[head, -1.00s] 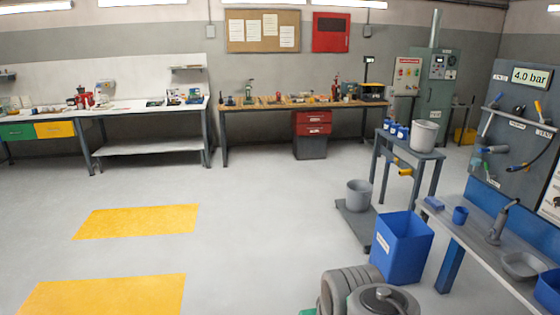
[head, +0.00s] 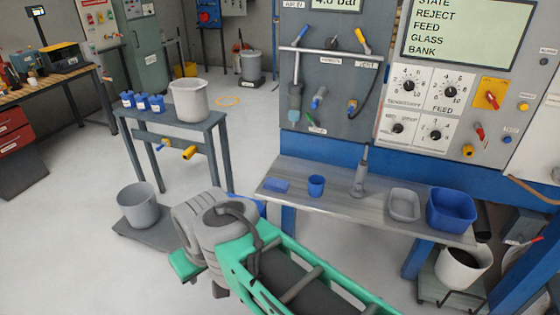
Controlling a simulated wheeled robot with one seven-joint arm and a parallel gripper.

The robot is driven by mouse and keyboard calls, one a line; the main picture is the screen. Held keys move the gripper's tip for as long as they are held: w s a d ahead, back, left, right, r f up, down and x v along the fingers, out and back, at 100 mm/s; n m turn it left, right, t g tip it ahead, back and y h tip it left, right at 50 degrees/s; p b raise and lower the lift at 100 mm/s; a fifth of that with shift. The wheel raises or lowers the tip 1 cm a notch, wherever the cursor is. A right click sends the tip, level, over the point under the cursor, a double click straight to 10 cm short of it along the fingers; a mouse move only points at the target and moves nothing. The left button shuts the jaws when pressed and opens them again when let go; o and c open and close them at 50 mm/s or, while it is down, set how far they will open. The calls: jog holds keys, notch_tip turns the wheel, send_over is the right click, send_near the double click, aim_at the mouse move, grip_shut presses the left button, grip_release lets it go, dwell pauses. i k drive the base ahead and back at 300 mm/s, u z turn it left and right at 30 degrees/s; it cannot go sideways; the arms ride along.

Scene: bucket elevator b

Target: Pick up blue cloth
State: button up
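The blue cloth (head: 276,185) appears as a small flat blue rectangle on the left end of the grey workbench (head: 330,198). It lies to the left of a blue cup (head: 316,185), with a small gap between them. Its top is uncovered. My gripper is not in view, so I cannot see its state.
A grey upright tool (head: 360,175), a grey tray (head: 404,204) and a blue bin (head: 451,208) stand further right on the bench. A small table (head: 176,129) with blue cups and a grey bucket (head: 188,100) stands left. Floor between them is partly clear.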

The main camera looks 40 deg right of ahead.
aim_at(271, 184)
jog(key=z, duration=0.45)
jog(key=i, duration=1.7)
jog(key=z, duration=0.45)
